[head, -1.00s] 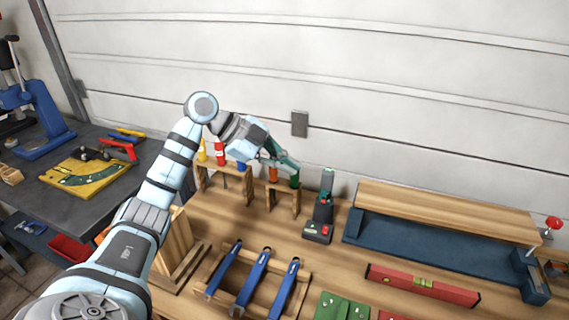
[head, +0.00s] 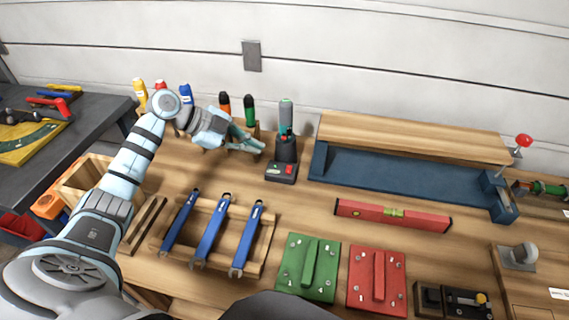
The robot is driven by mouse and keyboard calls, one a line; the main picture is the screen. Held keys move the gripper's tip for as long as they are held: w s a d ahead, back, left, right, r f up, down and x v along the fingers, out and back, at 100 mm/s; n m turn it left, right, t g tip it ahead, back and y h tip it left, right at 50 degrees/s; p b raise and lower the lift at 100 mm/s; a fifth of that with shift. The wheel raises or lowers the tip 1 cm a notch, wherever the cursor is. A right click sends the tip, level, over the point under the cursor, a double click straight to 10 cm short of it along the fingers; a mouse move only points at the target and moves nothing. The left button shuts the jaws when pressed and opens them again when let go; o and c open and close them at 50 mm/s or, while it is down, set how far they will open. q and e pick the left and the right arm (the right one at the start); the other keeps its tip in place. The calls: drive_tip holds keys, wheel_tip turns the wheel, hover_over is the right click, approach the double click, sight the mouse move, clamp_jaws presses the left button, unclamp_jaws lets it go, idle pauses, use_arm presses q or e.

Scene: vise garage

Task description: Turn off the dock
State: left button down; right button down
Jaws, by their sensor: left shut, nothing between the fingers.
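The dock (head: 281,174) is a small black unit with a green and a red button on its sloped front, standing on the wooden bench. A grey-teal tool (head: 286,116) stands upright in it. My left gripper (head: 261,146) is shut and empty. Its fingertips appear just left of the dock's upright part, above and left of the buttons; I cannot tell whether they touch it. My right gripper is not in view.
Screwdrivers, including a green one (head: 249,110), stand in a wooden rack behind my left gripper. Blue wrenches (head: 212,229) lie in a wooden tray in front. A blue vise-like frame (head: 400,178) and red level (head: 393,214) are to the right.

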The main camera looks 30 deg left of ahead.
use_arm(q)
hover_over(289, 170)
drive_tip(key=s, duration=0.3)
wheel_tip(289, 170, down, 6)
drive_tip(key=f, duration=0.1)
drive_tip(key=shift+w+a+f+b, duration=0.1)
drive_tip(key=shift+w+f+b, duration=0.15)
drive_tip(key=shift+f, duration=0.3)
drive_tip(key=shift+w+a+f+b, duration=0.1)
drive_tip(key=shift+w+f+b, duration=0.15)
drive_tip(key=shift+f, duration=0.3)
drive_tip(key=shift+w+a+f, duration=0.15)
drive_tip(key=shift+w+f, duration=0.1)
drive_tip(key=shift+f, duration=0.3)
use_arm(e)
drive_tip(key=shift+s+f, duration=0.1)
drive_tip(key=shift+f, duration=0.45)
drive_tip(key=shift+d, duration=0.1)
